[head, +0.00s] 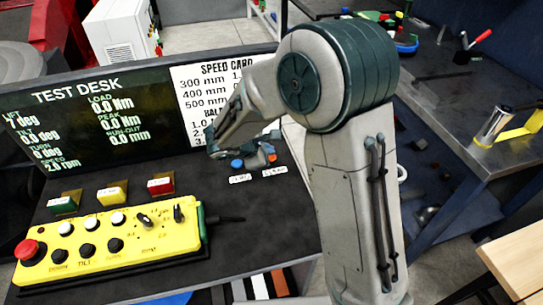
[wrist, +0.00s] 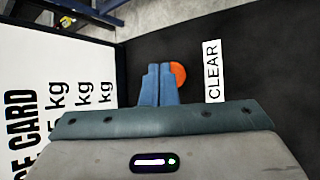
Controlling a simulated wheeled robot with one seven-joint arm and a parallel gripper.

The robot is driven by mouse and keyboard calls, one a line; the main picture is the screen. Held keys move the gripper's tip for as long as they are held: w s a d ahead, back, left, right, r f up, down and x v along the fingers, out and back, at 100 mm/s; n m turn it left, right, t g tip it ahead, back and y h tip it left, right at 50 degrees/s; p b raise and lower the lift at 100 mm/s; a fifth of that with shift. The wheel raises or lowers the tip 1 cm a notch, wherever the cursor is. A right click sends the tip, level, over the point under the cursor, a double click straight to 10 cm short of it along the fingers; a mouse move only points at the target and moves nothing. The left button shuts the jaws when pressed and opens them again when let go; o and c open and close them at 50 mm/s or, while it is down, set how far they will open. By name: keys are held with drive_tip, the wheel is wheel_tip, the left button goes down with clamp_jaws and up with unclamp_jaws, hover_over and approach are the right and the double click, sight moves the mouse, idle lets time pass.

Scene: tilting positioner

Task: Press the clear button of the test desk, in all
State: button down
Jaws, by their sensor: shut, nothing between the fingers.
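The test desk (head: 215,230) has a dark top and a lit readout screen. An orange round button (wrist: 179,74) sits beside a white label reading CLEAR (wrist: 213,70) in the wrist view. In the head view the orange button (head: 272,158) shows small, close to the fingers. My gripper (wrist: 158,67) is shut and empty, its blue fingertips together. In the wrist view the fingertips cover the left part of the orange button. Whether they touch it or hover above it, I cannot tell. A blue round button (head: 237,163) is left of it, with its own label.
A yellow control box (head: 110,245) with a red knob stands at the front left. Green, yellow and red blocks (head: 112,192) sit behind it. A white speed card (head: 205,90) stands at the back. A metal workbench (head: 470,140) is at right.

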drive_tip(key=shift+f+b, duration=0.45)
drive_tip(key=shift+b, duration=0.1)
idle(0.4)
drive_tip(key=shift+r, duration=0.15)
drive_tip(key=shift+r+p, duration=0.5)
drive_tip(key=shift+r, duration=0.25)
drive_tip(key=shift+r+p, duration=1.7)
drive_tip(key=shift+r, duration=0.85)
drive_tip(key=shift+f, duration=0.1)
